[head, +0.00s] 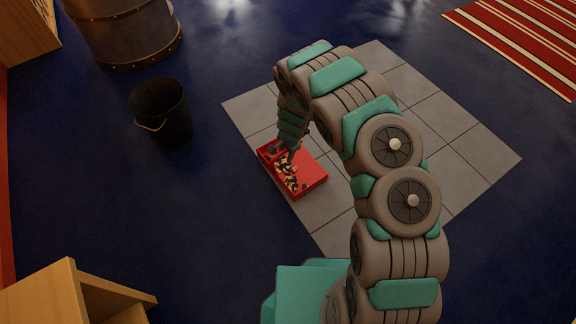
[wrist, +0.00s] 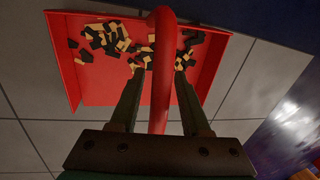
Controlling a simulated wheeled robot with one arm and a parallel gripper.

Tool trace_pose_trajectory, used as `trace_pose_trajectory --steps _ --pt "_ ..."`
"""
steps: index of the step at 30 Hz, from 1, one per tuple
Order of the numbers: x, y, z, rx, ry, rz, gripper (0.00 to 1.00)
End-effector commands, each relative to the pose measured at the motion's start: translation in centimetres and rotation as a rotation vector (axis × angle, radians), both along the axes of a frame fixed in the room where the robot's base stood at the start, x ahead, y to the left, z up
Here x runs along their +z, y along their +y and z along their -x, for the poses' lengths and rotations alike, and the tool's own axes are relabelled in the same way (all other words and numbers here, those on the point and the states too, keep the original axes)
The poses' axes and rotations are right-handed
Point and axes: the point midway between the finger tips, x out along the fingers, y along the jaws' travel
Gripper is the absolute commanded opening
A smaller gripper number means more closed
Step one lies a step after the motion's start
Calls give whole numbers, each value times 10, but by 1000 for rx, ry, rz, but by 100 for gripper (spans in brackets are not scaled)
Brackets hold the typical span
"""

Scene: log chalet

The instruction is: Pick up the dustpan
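The red dustpan (head: 314,179) lies on the grey tiled patch, with dark and tan bits in it. In the wrist view its flat pan (wrist: 105,90) fills the upper left and middle, and its red arched handle (wrist: 161,90) runs up the centre. My gripper (wrist: 160,72) is over the pan, with one finger on each side of the handle. A narrow gap shows between each finger and the handle, so it looks open around it. In the head view my gripper (head: 287,152) is at the pan's back end; the handle is mostly hidden there.
A black bucket (head: 161,112) with a wire handle stands left of the tiles. A large metal-banded tub (head: 125,30) is behind it. Wooden furniture (head: 70,295) is at the lower left. A striped rug (head: 525,35) lies at the upper right. The tiles (head: 440,140) are otherwise clear.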

Motion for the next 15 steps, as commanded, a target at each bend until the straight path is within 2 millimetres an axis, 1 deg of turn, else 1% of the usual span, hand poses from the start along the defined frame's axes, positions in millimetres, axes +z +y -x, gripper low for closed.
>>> trace_pose_trajectory --steps 1,9,12,15 --pt "0 0 0 0 0 0 40" --pt "0 0 0 0 0 0 10" --pt "0 0 0 0 0 0 0" --pt "0 0 0 0 0 0 0"
